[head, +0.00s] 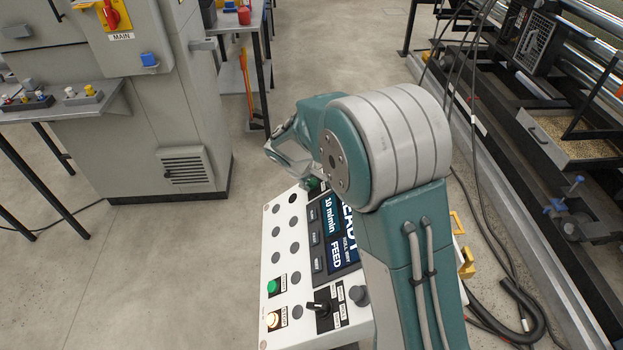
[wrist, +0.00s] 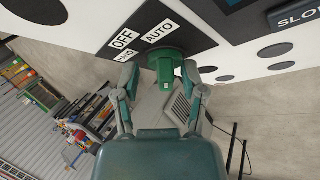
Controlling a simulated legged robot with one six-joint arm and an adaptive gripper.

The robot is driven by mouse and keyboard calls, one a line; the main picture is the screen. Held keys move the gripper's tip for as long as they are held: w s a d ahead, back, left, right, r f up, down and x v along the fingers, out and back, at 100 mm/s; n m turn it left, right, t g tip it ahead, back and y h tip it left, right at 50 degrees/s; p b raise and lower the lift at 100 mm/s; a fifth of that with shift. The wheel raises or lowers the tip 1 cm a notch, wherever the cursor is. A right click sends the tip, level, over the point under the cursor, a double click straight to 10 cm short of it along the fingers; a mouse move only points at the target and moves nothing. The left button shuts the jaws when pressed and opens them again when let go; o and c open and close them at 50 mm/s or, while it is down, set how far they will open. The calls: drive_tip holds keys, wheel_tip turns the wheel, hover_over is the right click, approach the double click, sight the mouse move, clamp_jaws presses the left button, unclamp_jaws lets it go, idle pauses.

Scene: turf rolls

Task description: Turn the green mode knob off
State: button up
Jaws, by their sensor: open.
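The green mode knob (wrist: 166,64) sticks out from a black plate on the white control panel in the wrist view. White labels reading OFF (wrist: 124,39), AUTO (wrist: 159,31) and HAND lie beside it. I cannot tell which label the knob points to. My gripper (wrist: 160,72) is open, with one finger on either side of the knob. The knob's outer end lies between the fingertips, and I see no clear contact. In the head view my arm hides most of the gripper and the knob.
The panel (head: 270,240) also carries a display (head: 333,232), a green button (head: 273,286), a lit button (head: 273,319) and a black lever (head: 319,307). A grey cabinet (head: 160,120) stands at left, and a machine with rails and cables at right. Open floor lies between.

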drive_tip(key=shift+d+f, duration=0.15)
drive_tip(key=shift+d, duration=0.15)
drive_tip(key=shift+a, duration=0.55)
drive_tip(key=shift+c, duration=1.4)
drive_tip(key=shift+a, duration=0.25)
clamp_jaws()
drive_tip(key=shift+a, duration=0.1)
drive_tip(key=shift+f, duration=0.1)
drive_tip(key=shift+d, duration=0.3)
